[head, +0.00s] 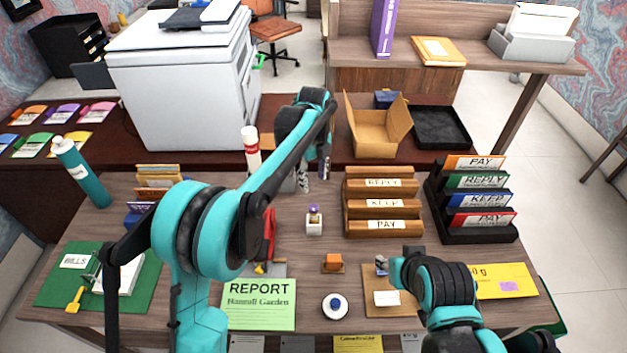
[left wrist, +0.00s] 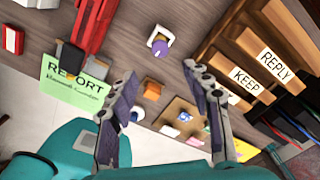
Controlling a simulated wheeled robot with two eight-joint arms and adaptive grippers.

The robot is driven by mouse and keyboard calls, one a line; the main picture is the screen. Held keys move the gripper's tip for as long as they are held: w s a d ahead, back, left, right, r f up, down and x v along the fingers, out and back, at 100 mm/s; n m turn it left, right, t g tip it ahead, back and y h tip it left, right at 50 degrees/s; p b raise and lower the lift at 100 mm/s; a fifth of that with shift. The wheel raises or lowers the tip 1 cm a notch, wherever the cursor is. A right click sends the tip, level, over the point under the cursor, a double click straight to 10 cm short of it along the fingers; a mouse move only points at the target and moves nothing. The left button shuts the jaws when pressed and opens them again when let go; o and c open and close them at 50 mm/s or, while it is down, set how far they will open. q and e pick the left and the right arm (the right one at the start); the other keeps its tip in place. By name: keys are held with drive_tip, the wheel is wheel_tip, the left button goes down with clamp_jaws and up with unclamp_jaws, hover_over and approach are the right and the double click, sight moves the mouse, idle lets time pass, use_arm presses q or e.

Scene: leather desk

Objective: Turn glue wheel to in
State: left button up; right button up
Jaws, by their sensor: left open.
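No part is clearly readable as a glue wheel. A small white holder with a purple top (head: 314,220) stands mid-desk and may be the glue piece; it also shows in the left wrist view (left wrist: 158,42). A white cylinder with a red band (head: 252,150) stands farther back and may be glue too. My left gripper (head: 314,178) points down over the desk behind the purple-topped holder. In the left wrist view its fingers (left wrist: 160,74) are spread, with nothing held between them.
A wooden sorter (head: 382,206) and black file rack (head: 480,236) stand at right. A red stapler-like tool (head: 269,236), a green report sheet (head: 259,303) and an orange block (head: 333,262) lie near the front. Bare desk surrounds the purple-topped holder.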

use_arm(q)
drive_tip(key=n+p, duration=0.1)
drive_tip(key=n, duration=1.7)
hover_over(314, 207)
wheel_tip(314, 207, down, 4)
drive_tip(key=shift+w+a+f, duration=0.1)
drive_tip(key=shift+f, duration=0.05)
wheel_tip(314, 207, down, 8)
drive_tip(key=shift+r+b, duration=0.1)
drive_tip(key=shift+b, duration=0.9)
clamp_jaws()
